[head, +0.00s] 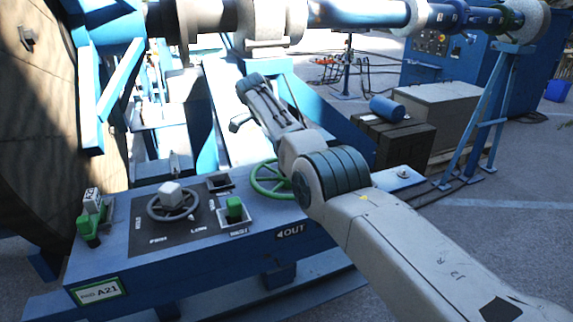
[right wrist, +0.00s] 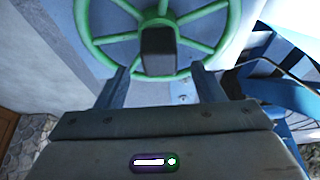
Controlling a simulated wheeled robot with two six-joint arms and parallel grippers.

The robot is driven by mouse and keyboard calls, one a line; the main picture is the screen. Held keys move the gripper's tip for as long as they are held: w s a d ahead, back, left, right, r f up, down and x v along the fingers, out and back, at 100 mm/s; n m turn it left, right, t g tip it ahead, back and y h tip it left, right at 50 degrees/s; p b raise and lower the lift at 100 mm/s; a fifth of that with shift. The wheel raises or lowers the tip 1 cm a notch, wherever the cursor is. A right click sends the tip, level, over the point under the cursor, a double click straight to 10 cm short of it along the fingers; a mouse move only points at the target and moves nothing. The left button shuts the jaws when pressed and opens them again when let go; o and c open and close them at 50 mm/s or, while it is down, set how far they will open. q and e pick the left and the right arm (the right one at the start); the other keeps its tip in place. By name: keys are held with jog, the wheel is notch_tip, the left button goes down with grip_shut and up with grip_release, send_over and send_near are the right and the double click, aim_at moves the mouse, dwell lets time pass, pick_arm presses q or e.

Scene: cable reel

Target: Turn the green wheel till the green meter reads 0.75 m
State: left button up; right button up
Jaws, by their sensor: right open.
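The green wheel (head: 262,187) lies at the back right corner of the blue control box. My right arm hides part of it in the head view. In the right wrist view the green wheel (right wrist: 92,45) fills the upper part, with spokes meeting behind a dark block (right wrist: 158,52). My right gripper (right wrist: 160,74) is open, its two fingers apart on either side below that block. I cannot tell whether they touch anything. A green-based device with a pale top (head: 91,216) stands at the box's left end; no reading is legible, and I cannot tell whether it is the green meter.
The control box (head: 190,265) also carries a grey handwheel (head: 172,202) and a green switch (head: 234,209). A large reel (head: 35,140) stands at the left. Blue frames and a horizontal shaft (head: 365,12) cross the back. A dark crate (head: 398,145) stands right of the arm.

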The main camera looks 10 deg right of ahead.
jog(key=p+v, duration=0.3)
jog(key=v, duration=0.2)
jog(key=shift+s+r, duration=0.1)
jog(key=shift+r, duration=0.05)
